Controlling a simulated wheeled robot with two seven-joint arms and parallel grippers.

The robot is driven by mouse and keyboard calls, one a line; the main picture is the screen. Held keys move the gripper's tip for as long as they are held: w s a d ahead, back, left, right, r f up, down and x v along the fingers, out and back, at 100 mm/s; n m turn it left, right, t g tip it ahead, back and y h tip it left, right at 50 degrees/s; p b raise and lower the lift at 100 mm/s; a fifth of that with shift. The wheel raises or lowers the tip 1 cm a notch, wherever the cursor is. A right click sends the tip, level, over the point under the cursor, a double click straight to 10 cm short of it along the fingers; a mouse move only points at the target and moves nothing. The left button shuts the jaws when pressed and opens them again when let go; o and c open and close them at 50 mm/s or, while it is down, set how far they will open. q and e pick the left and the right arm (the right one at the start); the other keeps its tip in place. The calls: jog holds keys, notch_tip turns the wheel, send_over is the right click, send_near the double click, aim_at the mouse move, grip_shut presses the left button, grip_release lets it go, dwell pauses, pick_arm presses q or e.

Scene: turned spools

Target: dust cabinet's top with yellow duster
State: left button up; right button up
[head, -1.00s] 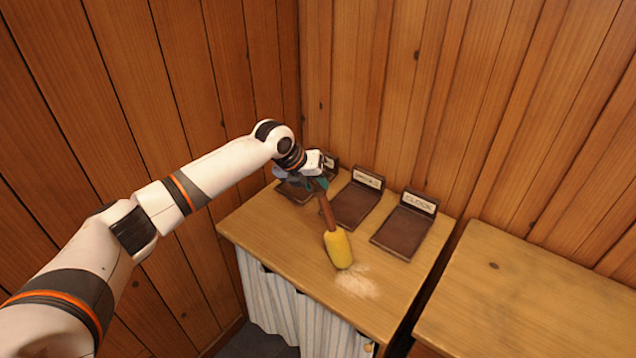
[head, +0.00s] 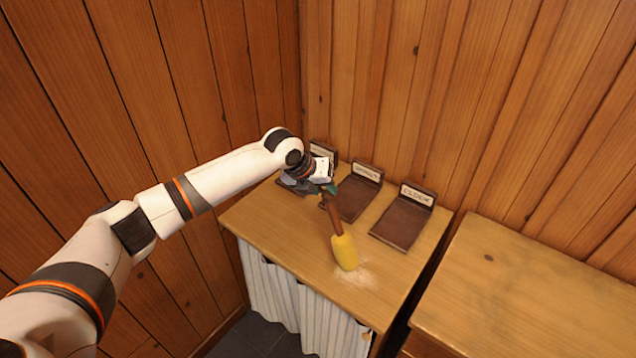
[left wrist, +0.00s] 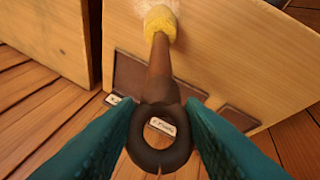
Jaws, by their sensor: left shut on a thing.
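The yellow duster (head: 345,252) has a yellow head and a brown handle with a ring at its end. My left gripper (head: 330,189) is shut on the handle near the ring. In the left wrist view the duster (left wrist: 160,22) points away between the teal fingers (left wrist: 157,115). Its head is at the pale dust patch (head: 357,274) on the cabinet's top (head: 290,245) and covers part of it; whether it touches the wood I cannot tell exactly. My right gripper is not in view.
Dark brown trays with labelled upright backs stand along the cabinet's rear: a right one (head: 402,222), a middle one (head: 352,197) and a left one partly behind my gripper. A second wooden cabinet (head: 530,290) stands at the right across a narrow gap. Plank walls close the back and left.

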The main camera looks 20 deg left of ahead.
pick_arm(q)
jog(key=shift+s+d+p, duration=2.5)
jog(key=shift+d+p, duration=0.25)
jog(key=shift+d, duration=1.55)
jog(key=w+a+b, duration=0.2)
jog(key=w+a, duration=0.2)
jog(key=a, duration=0.9)
jog(key=shift+w, duration=0.2)
jog(key=shift+d+r, duration=0.1)
